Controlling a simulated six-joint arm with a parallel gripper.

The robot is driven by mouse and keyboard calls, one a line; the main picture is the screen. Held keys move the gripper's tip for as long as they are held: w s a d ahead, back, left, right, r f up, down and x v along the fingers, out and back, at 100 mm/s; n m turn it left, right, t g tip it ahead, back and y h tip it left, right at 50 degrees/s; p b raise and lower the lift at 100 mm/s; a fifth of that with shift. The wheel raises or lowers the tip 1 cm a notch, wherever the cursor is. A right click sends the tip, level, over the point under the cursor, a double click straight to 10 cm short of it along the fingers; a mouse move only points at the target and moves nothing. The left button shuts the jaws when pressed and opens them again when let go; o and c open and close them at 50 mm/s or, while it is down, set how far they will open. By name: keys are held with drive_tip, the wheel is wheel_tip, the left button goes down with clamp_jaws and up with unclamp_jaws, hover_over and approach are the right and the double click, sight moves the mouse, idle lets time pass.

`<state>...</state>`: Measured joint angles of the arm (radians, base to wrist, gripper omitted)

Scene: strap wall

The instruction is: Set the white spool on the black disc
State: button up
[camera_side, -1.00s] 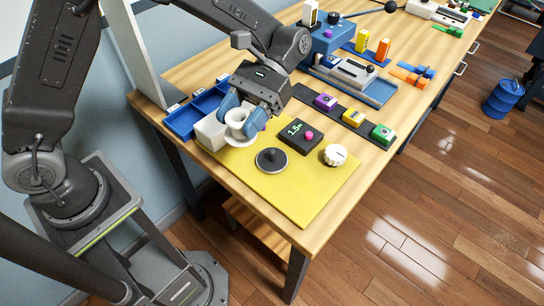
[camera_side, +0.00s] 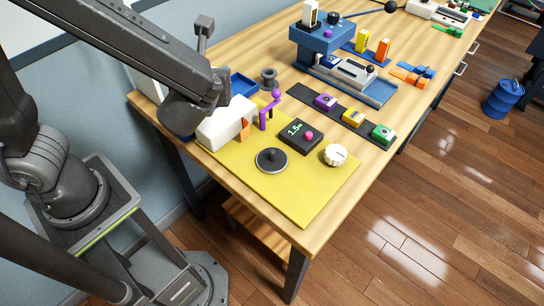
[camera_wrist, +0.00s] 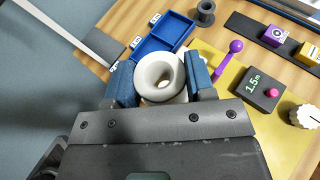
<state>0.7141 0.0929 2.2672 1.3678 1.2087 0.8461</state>
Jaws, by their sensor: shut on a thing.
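The white spool (camera_wrist: 160,77) sits between the two blue fingers of my gripper (camera_wrist: 161,84) in the wrist view, its round hole facing the camera. The fingers touch or nearly touch it on both sides. In the side view my arm hides the spool and most of the gripper, at the left end of the table. The black disc (camera_side: 271,160), with a short knob in its centre, lies on the yellow mat (camera_side: 305,200). Nothing rests on it. The disc is out of sight in the wrist view.
A white block (camera_side: 226,122) and an orange piece (camera_side: 245,130) stand between my arm and the disc. A purple ball-topped piece (camera_side: 275,96), a dark 1.5 display box (camera_side: 300,135) and a white knob (camera_side: 335,155) are nearby. The mat's front is clear.

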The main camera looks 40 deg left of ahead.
sight(272, 151)
drive_tip(key=w+r+m+t+h, duration=0.2)
drive_tip(key=w+r+m+h, duration=0.1)
drive_tip(key=r+m, duration=0.1)
drive_tip(key=shift+h, duration=0.5)
drive_tip(key=f, duration=0.3)
drive_tip(key=d+f, duration=0.1)
drive_tip(key=shift+w+f, duration=0.25)
drive_tip(key=shift+w, duration=0.1)
drive_tip(key=d+f, duration=0.2)
drive_tip(key=d, duration=0.1)
drive_tip(key=d+f, duration=0.2)
drive_tip(key=d, duration=0.2)
drive_tip(key=d+f, duration=0.2)
drive_tip(key=d, duration=0.2)
drive_tip(key=shift+w+f, duration=0.1)
drive_tip(key=shift+f, duration=0.3)
drive_tip(key=shift+d+f, duration=0.1)
drive_tip(key=shift+f, duration=1.9)
drive_tip(key=shift+f, duration=0.3)
drive_tip(key=o, duration=1)
drive_tip(key=shift+c, duration=0.2)
